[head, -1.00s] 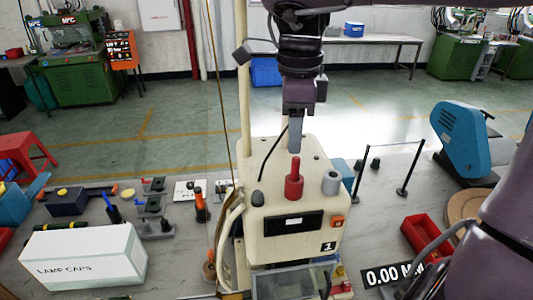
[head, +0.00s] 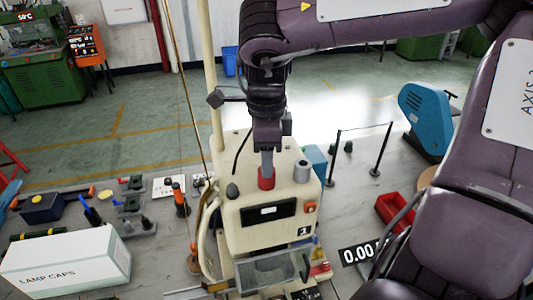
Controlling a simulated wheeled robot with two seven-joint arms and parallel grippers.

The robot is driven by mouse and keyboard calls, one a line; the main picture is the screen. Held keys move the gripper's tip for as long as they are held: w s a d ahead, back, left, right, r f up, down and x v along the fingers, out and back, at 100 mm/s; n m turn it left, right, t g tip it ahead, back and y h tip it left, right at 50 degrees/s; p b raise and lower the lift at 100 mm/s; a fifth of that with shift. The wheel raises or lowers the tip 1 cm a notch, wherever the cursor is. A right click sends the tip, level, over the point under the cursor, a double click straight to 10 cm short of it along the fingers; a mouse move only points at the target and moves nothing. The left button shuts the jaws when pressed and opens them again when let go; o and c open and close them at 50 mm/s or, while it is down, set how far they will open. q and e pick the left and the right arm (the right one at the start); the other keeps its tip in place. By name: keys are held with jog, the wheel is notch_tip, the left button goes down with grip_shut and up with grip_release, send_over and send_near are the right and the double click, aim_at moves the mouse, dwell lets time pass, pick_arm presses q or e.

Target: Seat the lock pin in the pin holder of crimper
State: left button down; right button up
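The cream crimper (head: 235,220), marked 1, stands in the middle of the head view. A red piece (head: 266,184), which looks like the lock pin, stands upright on its top. A grey cylinder with a dark hole in its top (head: 302,171), which looks like the pin holder, stands just right of it. My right gripper (head: 267,170) points straight down at the red piece. Its fingers hide the piece's thin upper part, leaving the wide base showing. The fingers line up one behind the other, so I cannot tell whether they grip it. My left gripper is not in view.
A dark knob (head: 232,190) sits on the crimper's left top. A white LAMP CAPS box (head: 65,262) and small fixtures are left. A red bin (head: 396,212), a 0.00 display (head: 358,252) and black posts (head: 375,155) are right. A cream pole rises behind the crimper.

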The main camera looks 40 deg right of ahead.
grip_shut()
jog(key=shift+r, duration=0.1)
